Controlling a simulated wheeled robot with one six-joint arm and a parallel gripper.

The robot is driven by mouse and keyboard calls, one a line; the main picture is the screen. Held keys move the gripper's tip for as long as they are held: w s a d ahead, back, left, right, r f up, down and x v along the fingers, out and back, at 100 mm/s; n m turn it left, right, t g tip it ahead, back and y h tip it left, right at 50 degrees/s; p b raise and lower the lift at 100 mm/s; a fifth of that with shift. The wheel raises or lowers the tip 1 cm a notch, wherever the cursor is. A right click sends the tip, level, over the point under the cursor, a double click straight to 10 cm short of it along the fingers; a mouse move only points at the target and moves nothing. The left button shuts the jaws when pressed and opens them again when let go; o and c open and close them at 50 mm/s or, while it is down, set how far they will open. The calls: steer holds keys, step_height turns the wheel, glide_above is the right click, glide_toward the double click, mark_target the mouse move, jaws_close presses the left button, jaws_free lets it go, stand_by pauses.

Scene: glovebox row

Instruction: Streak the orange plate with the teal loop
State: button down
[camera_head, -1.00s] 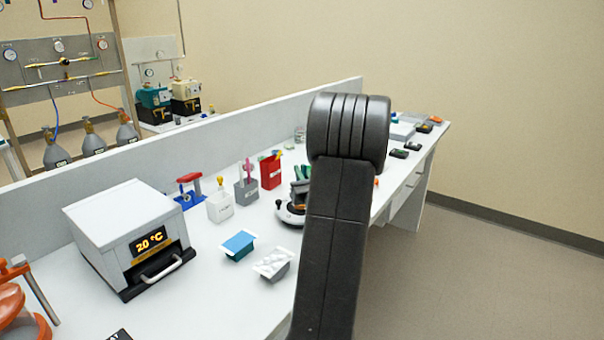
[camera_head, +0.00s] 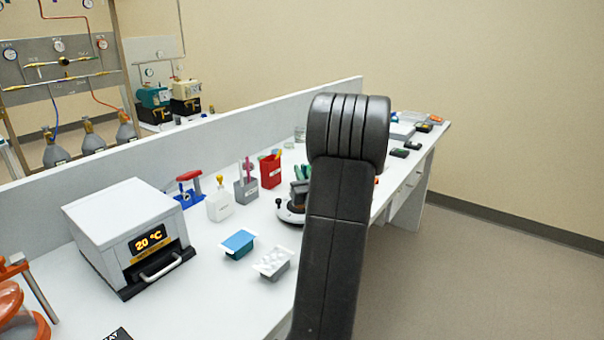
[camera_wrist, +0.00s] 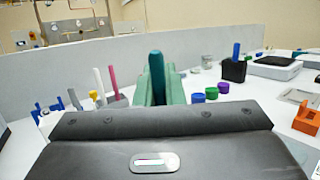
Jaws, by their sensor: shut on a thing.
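In the wrist view, my gripper (camera_wrist: 154,92) has green fingers, shut on an upright dark teal handle (camera_wrist: 156,65). It looks like the teal loop; its lower end is hidden behind the fingers and wrist. In the head view my arm hides most of the gripper. I cannot make out the orange plate for sure. An orange block-like thing (camera_wrist: 306,121) stands at the right edge of the wrist view, and only a speck of orange (camera_head: 376,181) shows beside my arm in the head view.
White, grey (camera_head: 246,187) and red holders (camera_head: 270,170) stand along the bench. An oven reading 20 °C (camera_head: 130,235) is at left. A blue-topped tub (camera_head: 238,243) and a white tray (camera_head: 272,262) lie in front. A low wall (camera_head: 230,125) runs behind.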

steer(key=shift+w+d+b, duration=0.9)
steer(key=shift+w+d, duration=0.1)
steer(key=shift+w, duration=0.25)
stand_by(1.7)
steer(key=shift+w+a+b, duration=0.25)
steer(key=shift+a+b, duration=0.05)
steer(key=shift+a, duration=0.05)
stand_by(0.5)
steer(key=shift+s+a+b, duration=1)
steer(key=shift+s+b, duration=0.3)
steer(key=shift+b, duration=0.35)
stand_by(1.2)
steer(key=shift+w+a+b, duration=0.2)
steer(key=shift+a+b, duration=0.15)
stand_by(0.3)
steer(key=shift+w+d, duration=0.25)
steer(key=shift+w, duration=0.1)
stand_by(0.4)
